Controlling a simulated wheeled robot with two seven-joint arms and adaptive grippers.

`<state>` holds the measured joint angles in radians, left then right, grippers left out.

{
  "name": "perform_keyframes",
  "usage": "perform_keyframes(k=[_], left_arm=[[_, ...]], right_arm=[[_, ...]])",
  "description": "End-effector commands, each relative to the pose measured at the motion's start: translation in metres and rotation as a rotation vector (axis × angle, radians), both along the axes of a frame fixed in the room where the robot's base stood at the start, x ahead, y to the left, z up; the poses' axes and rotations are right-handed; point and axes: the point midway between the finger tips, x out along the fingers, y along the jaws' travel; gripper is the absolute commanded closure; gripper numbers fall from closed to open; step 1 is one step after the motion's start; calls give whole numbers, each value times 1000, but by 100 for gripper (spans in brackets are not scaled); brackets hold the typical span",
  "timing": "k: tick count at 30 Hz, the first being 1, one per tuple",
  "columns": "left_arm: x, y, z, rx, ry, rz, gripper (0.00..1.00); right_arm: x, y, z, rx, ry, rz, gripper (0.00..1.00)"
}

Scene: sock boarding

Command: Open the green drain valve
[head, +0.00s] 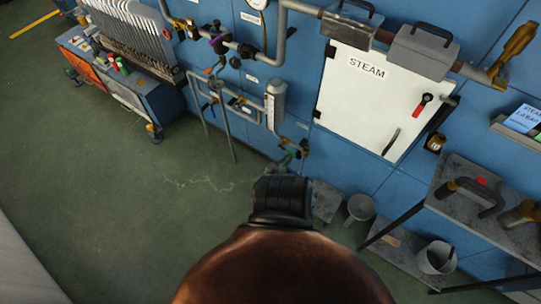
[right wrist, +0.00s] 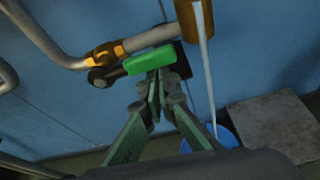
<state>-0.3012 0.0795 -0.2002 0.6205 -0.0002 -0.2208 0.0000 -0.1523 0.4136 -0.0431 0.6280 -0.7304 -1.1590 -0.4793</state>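The green drain valve handle (right wrist: 150,61) lies nearly crosswise beside a brass pipe fitting (right wrist: 104,54) in the right wrist view. In the head view the valve (head: 291,153) is small, low on the blue wall. My right gripper (right wrist: 155,78) has its fingertips together at the lower edge of the green handle, with nothing visible between them. Whether they touch it is hard to tell. In the head view the right gripper (head: 283,190) shows from behind, its fingertips hidden. A pale narrow stream runs from a brass outlet (right wrist: 195,18) towards a blue container (right wrist: 212,136). My left gripper is not in view.
A white STEAM cabinet (head: 365,95) with a red-handled lever is on the wall to the right. A grey shelf table (head: 480,205) and a grey bucket (head: 360,208) stand at right. A tool cart (head: 150,100) is at left. Open green floor lies left of my arm.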

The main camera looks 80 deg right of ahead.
Motion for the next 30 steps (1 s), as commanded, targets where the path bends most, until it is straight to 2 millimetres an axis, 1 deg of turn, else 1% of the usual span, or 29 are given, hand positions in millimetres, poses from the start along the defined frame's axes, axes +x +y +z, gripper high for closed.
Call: perform_keyframes(k=[1,5,20,23,30], left_arm=[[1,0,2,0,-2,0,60],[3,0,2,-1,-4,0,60],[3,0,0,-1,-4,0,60],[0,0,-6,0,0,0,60],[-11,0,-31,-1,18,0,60]], right_arm=[[-3,-1,3,-4,2,-4,100],[-5,-1,3,-5,2,-6,100],[-4,-2,2,-7,2,-5,100],[-4,-1,-6,-7,3,-5,100],[-6,0,-36,-1,5,-5,100]])
